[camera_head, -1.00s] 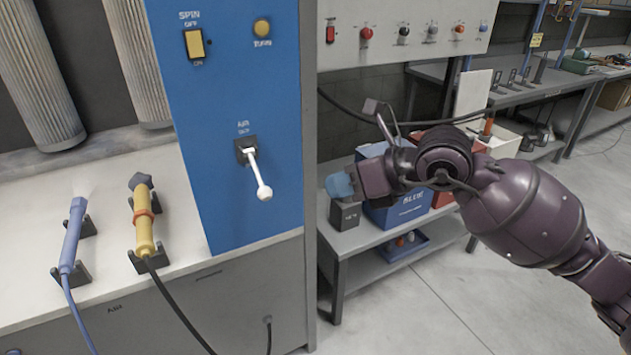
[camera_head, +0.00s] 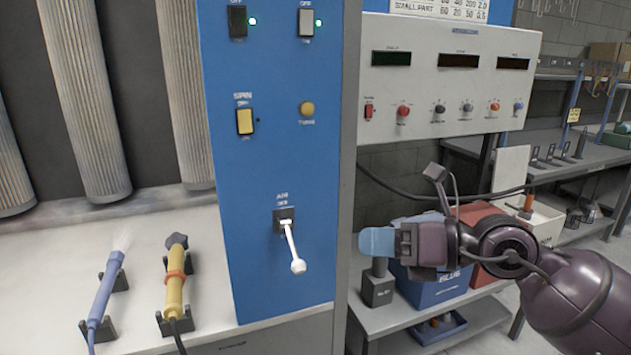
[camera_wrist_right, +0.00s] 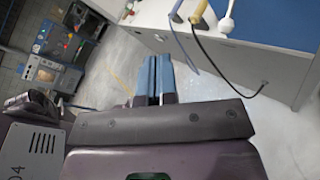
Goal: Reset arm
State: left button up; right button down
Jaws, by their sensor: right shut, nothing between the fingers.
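My right gripper (camera_head: 378,242) comes in from the right in the head view, its light blue fingers pointing left, in front of the grey post beside the blue panel. In the right wrist view its two blue fingers (camera_wrist_right: 156,78) lie close together, shut with nothing between them. The gripper is apart from the white-tipped AIR lever (camera_head: 293,250) on the blue panel (camera_head: 262,190), which is to its left. My left gripper is in neither view.
A blue tool (camera_head: 105,295) and a yellow tool (camera_head: 174,285) rest in holders on the white bench. A blue bin (camera_head: 440,292), a red bin (camera_head: 485,215) and a dark block (camera_head: 378,288) stand on the shelf behind my right arm. A control box (camera_head: 440,85) hangs above.

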jog(key=w+d+m+t+y, duration=0.2)
jog(key=w+d+m+t, duration=0.25)
jog(key=m+t, duration=0.85)
jog(key=s+d+f+m+h, duration=0.1)
jog(key=d+f+m+h, duration=0.4)
jog(key=f+m, duration=0.4)
jog(key=d+f+m+h, duration=0.3)
jog(key=f+m+h, duration=0.45)
jog(key=m, duration=0.25)
jog(key=s+d+f+m+g+h, duration=0.1)
jog(key=s+d+f+m+g, duration=0.1)
jog(key=s+f+m, duration=0.45)
jog(key=s+d+f+m+g+h, duration=0.15)
jog(key=s+f, duration=0.25)
jog(key=f, duration=0.6)
jog(key=s+d+f+m+g+h, duration=0.1)
jog(key=s+f+g, duration=0.3)
jog(key=s+f, duration=0.6)
jog(key=s+m+h, duration=0.1)
jog(key=s, duration=0.3)
jog(key=shift+d, duration=0.15)
